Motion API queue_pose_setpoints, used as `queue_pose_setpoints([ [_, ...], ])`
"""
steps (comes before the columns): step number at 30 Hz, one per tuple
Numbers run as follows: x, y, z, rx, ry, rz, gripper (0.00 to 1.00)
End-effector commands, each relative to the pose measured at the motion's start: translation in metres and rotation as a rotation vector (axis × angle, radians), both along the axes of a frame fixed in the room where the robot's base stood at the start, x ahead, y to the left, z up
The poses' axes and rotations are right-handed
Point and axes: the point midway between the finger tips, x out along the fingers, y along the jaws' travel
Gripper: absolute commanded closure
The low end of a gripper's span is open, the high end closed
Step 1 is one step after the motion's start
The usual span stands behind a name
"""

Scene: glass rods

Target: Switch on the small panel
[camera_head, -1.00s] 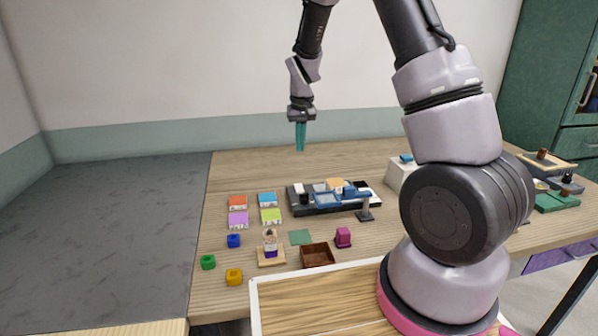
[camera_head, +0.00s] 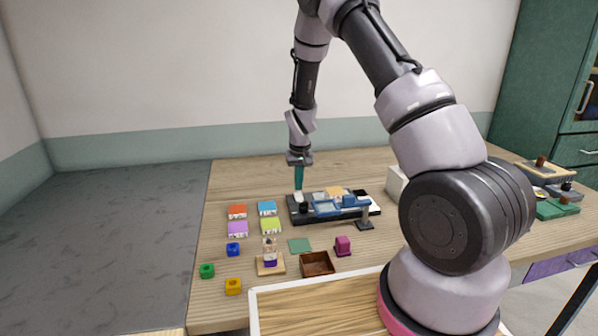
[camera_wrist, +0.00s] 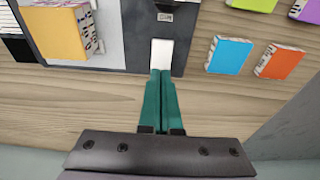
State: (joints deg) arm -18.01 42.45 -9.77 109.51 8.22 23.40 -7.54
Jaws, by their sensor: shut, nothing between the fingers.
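The small panel (camera_head: 292,212) is a dark, flat board on the wooden table, with blue, white and yellow parts on top. In the wrist view, the dark board (camera_wrist: 120,30) carries a white switch-like piece (camera_wrist: 161,52) near its edge and a black part (camera_wrist: 178,5) farther in. My gripper (camera_head: 298,187) has teal fingers, pressed together and pointing down at the panel's left end. In the wrist view, my gripper's fingertips (camera_wrist: 161,72) reach the near end of the white piece. I cannot tell whether they touch it.
Coloured boxes, including a blue one (camera_wrist: 229,54) and an orange one (camera_wrist: 279,61), lie beside the panel. A brown tray (camera_head: 317,262), a green mat (camera_head: 299,246), a magenta block (camera_head: 343,246) and small cubes lie nearer.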

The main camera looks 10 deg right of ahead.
Motion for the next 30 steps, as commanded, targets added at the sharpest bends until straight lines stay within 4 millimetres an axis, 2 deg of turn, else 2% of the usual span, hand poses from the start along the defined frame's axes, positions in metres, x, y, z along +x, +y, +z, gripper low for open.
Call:
queue_pose_setpoints([
  [6,0.003,0.0,-0.016,0.0,0.0,0.001,1.0],
  [30,0.001,0.0,-0.021,0.0,0.002,0.001,1.0],
])
